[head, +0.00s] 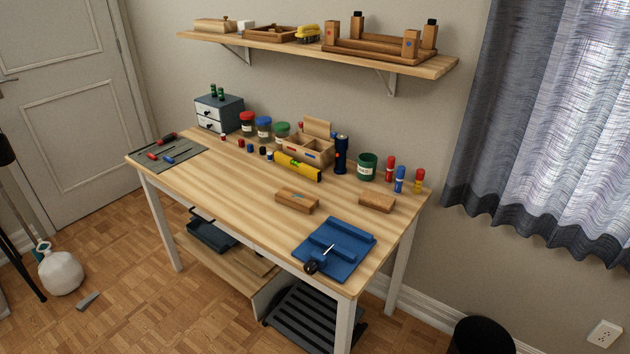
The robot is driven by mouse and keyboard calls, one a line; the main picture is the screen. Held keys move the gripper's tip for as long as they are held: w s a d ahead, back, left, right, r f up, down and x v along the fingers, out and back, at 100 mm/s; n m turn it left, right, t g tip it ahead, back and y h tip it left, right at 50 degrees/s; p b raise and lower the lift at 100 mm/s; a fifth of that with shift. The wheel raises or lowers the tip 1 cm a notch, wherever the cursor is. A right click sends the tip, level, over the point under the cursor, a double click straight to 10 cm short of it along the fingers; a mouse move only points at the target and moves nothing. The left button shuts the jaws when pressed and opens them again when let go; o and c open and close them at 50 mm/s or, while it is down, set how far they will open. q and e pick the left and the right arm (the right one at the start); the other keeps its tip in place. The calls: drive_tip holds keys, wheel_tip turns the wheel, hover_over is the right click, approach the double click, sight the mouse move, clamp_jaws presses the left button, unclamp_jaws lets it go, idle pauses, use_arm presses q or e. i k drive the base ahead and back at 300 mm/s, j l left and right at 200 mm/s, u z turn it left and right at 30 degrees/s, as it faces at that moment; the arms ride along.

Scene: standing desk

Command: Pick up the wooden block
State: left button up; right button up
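Two block-like wooden pieces lie on the desk (225,190). A plain brown wooden block (377,203) lies near the right end, in front of the red and blue marker-like items. A second brown wooden piece (297,201) lies to its left, near the front middle, and has a small bluish mark on top. Both rest flat, and a bare strip of desk separates them. I cannot tell for certain which one the task names. Neither of my grippers is in view.
A yellow level (298,167), a wooden organizer (308,149), jars and a dark green cup (367,167) stand along the back. A loaded shelf (440,66) hangs above. The front left-middle desk is clear.

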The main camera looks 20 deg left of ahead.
sight(301, 201)
drive_tip(key=i+j, duration=0.15)
drive_tip(key=j, duration=0.2)
drive_tip(key=i+j, duration=0.1)
drive_tip(key=j, duration=0.25)
drive_tip(key=i+j, duration=0.15)
drive_tip(key=j, duration=0.2)
drive_tip(key=i+j, duration=0.1)
drive_tip(key=j, duration=0.25)
drive_tip(key=i+j, duration=0.15)
drive_tip(key=j, duration=0.2)
drive_tip(key=z, duration=0.05)
